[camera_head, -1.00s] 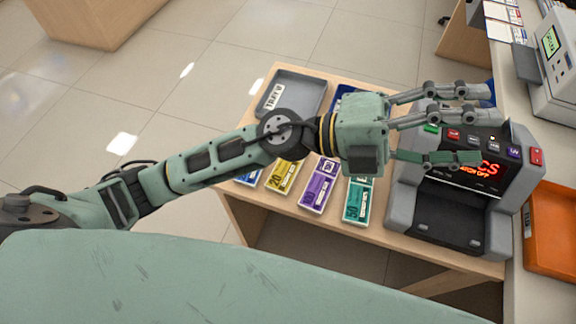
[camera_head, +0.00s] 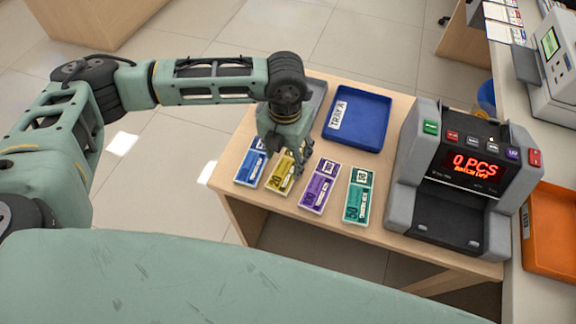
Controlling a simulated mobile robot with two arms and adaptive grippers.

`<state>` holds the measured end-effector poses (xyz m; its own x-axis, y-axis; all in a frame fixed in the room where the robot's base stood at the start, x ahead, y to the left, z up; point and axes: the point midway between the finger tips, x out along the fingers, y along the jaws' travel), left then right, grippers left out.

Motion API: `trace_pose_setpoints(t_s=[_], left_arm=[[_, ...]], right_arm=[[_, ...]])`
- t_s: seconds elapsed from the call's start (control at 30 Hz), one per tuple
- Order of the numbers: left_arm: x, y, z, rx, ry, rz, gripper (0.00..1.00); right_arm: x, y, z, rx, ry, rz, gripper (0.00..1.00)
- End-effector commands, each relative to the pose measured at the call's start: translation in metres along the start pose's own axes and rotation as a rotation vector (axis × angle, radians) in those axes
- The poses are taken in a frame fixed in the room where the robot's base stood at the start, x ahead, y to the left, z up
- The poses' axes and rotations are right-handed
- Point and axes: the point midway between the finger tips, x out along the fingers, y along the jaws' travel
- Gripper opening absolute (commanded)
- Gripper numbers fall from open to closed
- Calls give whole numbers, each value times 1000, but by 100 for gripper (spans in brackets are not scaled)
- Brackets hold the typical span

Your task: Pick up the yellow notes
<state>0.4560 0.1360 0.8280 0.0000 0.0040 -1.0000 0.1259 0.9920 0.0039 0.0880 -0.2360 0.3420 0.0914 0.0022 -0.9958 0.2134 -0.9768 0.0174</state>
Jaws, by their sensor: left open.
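The yellow notes (camera_head: 280,179) are a small banded bundle lying on the wooden table, between a blue bundle and a purple bundle. My left gripper (camera_head: 287,165) points down right over the yellow notes, with its fingers open around their upper part. The fingers and palm cover the far end of the bundle. I cannot tell whether the fingers touch it. My right gripper is not in view.
Blue notes (camera_head: 250,170) lie close on the left, purple notes (camera_head: 319,187) and green notes (camera_head: 357,198) on the right. A blue tray (camera_head: 372,101) stands behind. A grey note counter (camera_head: 415,209) reading 0 PCS is at right, with an orange tray (camera_head: 557,262) beyond.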

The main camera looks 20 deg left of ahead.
Motion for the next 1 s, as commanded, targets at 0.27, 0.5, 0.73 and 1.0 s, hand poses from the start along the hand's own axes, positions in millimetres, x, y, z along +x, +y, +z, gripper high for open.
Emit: trace_pose_setpoints(t_s=[0.27, 0.5, 0.73, 1.0], left_arm=[[38, -2, 8, 1, 1, -2, 56], [46, -3, 8, 3, -1, -4, 56], [46, -3, 8, 3, -1, -4, 43], [45, -3, 8, 3, -1, -4, 21]], right_arm=[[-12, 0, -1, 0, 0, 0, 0], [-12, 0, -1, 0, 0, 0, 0], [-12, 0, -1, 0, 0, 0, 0], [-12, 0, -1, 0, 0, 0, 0]])
